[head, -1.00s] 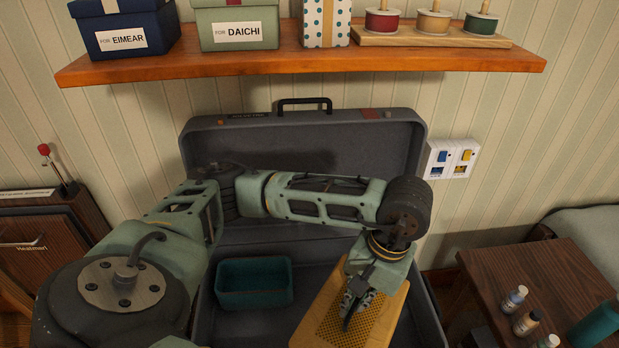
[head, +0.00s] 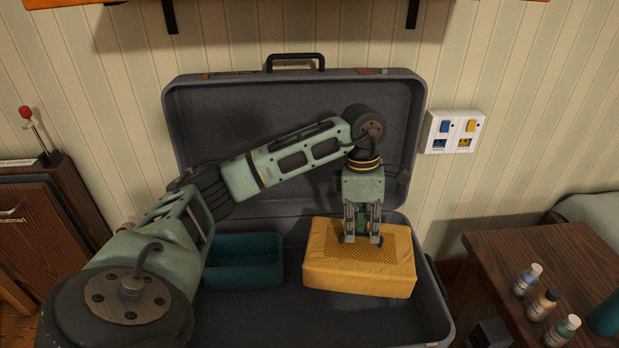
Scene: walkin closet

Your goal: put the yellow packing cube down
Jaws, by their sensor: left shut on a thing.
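The yellow packing cube (head: 350,279) is a soft yellow block with a mesh panel on top. It is over the right part of the open grey suitcase (head: 300,317), to the right of a teal bin (head: 243,272). My left gripper (head: 361,238) points down from above and is shut on the top of the cube. I cannot tell whether the cube's underside touches the suitcase floor. My right gripper is not in view.
The suitcase lid (head: 290,125) stands open against the striped wall. A dark wooden table (head: 520,250) with several small bottles (head: 545,304) is at the right. A wooden cabinet (head: 50,215) is at the left. The suitcase's front floor looks bare.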

